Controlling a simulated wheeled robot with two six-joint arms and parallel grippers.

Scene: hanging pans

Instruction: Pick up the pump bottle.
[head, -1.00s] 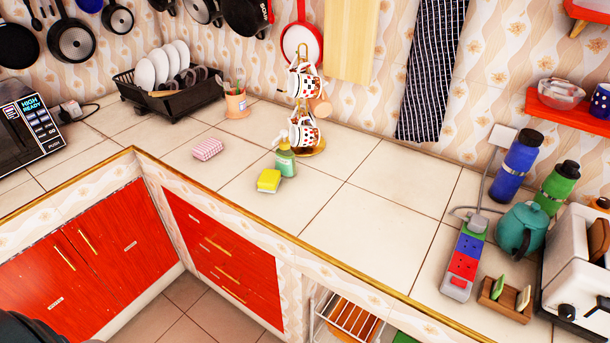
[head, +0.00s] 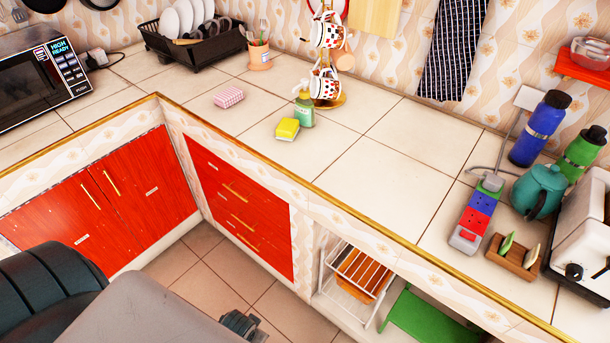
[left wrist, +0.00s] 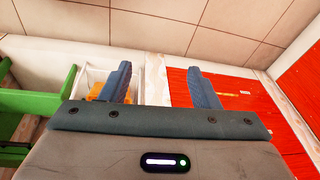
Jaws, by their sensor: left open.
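My right gripper is not in view.
A pink-and-white sponge (head: 229,97), a cup of utensils (head: 259,54) and a dish rack (head: 190,45) stand left of the bottle. The counter (head: 385,180) to its right is clear up to the power strip (head: 472,220). A gold edge (head: 330,200) borders the counter.

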